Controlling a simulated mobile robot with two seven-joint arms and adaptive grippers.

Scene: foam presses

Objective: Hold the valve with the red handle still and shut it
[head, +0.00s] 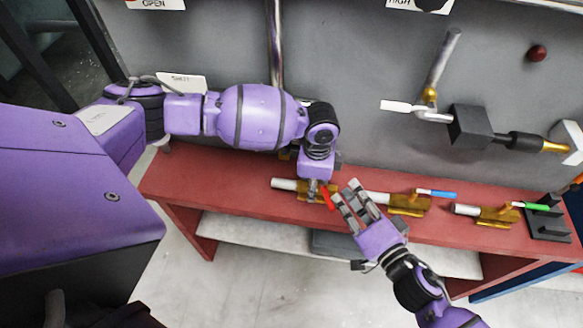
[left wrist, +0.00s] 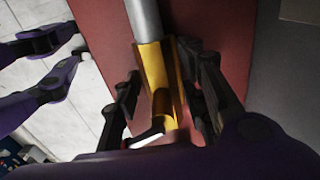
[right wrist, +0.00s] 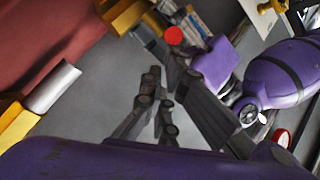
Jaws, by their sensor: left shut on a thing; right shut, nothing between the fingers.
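The valve with the red handle is a brass body (left wrist: 153,68) with a grey pipe end, on the red bench. My left gripper (head: 312,186) comes down over it and is shut on the brass body, a finger on each side in the left wrist view. The red handle (head: 328,199) sticks out at the valve's right side in the head view. My right gripper (head: 352,204) is shut and empty, its fingertips just right of the red handle. A red round end (right wrist: 173,35) shows beyond its fingers in the right wrist view. Contact with the handle cannot be told.
A valve with a blue handle (head: 437,193) and one with a green handle (head: 532,206) stand to the right on the red bench (head: 220,191). A grey panel (head: 350,60) with a pipe and lever rises behind. Open floor lies in front.

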